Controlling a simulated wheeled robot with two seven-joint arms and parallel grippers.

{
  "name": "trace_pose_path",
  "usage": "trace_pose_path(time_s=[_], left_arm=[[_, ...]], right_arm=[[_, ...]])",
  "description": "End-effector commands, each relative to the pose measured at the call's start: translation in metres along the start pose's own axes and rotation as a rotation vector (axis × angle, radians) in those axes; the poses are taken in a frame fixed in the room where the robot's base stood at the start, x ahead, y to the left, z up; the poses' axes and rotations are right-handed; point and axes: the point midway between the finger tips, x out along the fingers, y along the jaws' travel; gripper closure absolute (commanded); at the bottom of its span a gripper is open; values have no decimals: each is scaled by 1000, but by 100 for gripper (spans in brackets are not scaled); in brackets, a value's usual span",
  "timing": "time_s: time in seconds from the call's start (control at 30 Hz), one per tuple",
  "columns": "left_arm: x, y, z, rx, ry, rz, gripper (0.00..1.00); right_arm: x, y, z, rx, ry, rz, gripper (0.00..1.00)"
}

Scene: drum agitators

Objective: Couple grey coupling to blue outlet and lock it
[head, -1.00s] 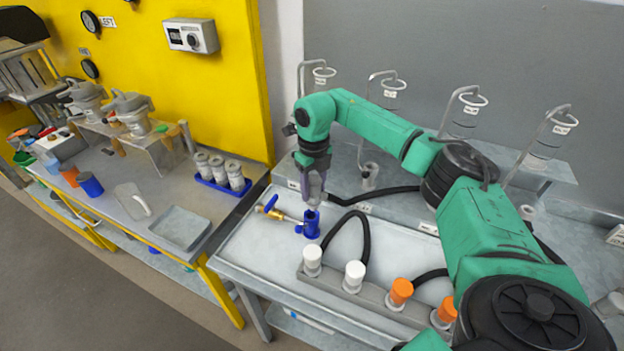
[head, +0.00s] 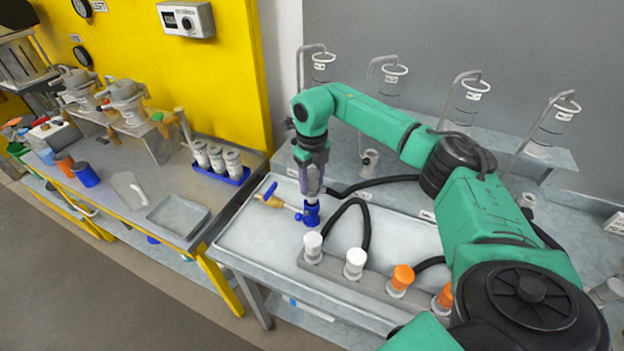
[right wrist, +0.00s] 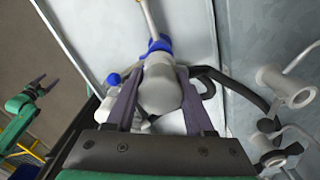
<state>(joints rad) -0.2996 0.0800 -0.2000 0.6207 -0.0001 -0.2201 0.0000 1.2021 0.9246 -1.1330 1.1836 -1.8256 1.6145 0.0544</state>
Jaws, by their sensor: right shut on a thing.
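The blue outlet (head: 310,214) stands upright on the grey bench, at the end of a pipe from a brass valve (head: 271,199) with a blue handle. My right gripper (head: 313,190) points down right above the outlet. It is shut on the grey coupling (right wrist: 158,92), which sits between the fingers in the right wrist view. The coupling is over or on the outlet (right wrist: 158,46); whether it is fully seated is hidden. A small blue knob (right wrist: 113,79) shows beside the coupling. My left gripper (right wrist: 43,86) appears at the left of the right wrist view, fingers apart and empty.
A block with white and orange caps (head: 354,262) stands in front, with black hoses arching near the outlet. Wire hoops and cylinders line the back shelf. The yellow-legged table (head: 205,243) at left holds a tray (head: 178,217) and cups. The bench left of the capped block is clear.

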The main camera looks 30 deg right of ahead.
Motion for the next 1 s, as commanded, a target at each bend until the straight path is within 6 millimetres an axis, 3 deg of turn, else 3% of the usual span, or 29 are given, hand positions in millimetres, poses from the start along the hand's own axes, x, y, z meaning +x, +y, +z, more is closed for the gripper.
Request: trace_pose_path(time_s=[0.23,0.7,1.0], left_arm=[[2,0,0,0,0,0,18],[16,0,2,0,-1,0,18],[15,0,2,0,-1,0,18]], right_arm=[[2,0,1,0,-2,1,100],[24,0,2,1,-2,1,100],[23,0,2,0,-2,1,100]])
